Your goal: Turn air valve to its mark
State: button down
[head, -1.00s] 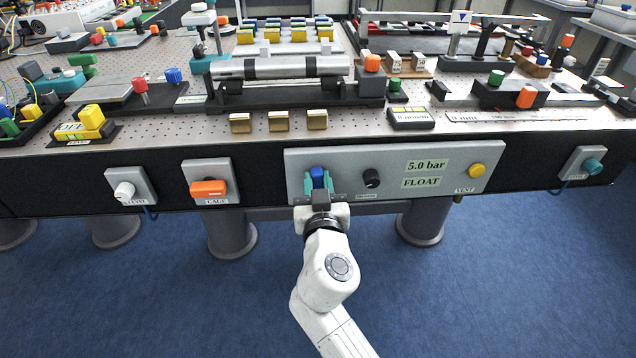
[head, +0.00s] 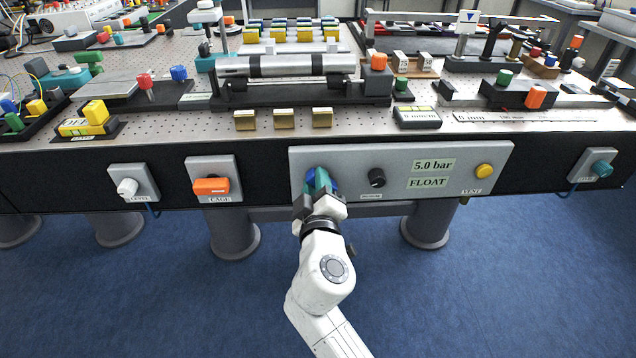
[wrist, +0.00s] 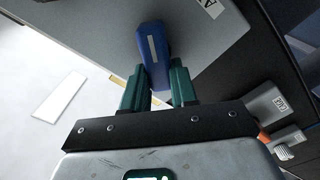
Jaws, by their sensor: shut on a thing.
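The air valve is a blue handle (wrist: 154,55) with a pale stripe along it, on a grey panel on the table's front face. In the head view only bits of the blue handle (head: 310,181) show past the fingers. My gripper (head: 322,182) has its teal fingers shut on the handle. In the wrist view the fingers (wrist: 159,86) sit one on each side of the handle. In the head view the gripper is rolled, tilted from upright. A mark for the valve cannot be made out; the gripper covers the area around it.
The grey panel (head: 400,151) also has a black knob (head: 376,177), readouts "5.0 bar" and "FLOAT" (head: 428,182), and a yellow vent button (head: 484,171). An orange cage switch (head: 211,186) and white level knob (head: 128,187) are to the left. A teal knob (head: 601,168) is at right.

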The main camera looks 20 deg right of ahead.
jog(key=n, duration=0.4)
jog(key=shift+a+f+n+p, duration=0.2)
jog(key=shift+f+n+p, duration=0.3)
jog(key=shift+n, duration=0.7)
jog(key=shift+f+n+p, duration=0.15)
jog(key=shift+n, duration=0.75)
jog(key=shift+a, duration=0.1)
jog(key=c, duration=0.9)
grip_release()
jog(key=v, duration=1)
jog(key=shift+s+a+r, duration=0.1)
jog(key=shift+s, duration=0.25)
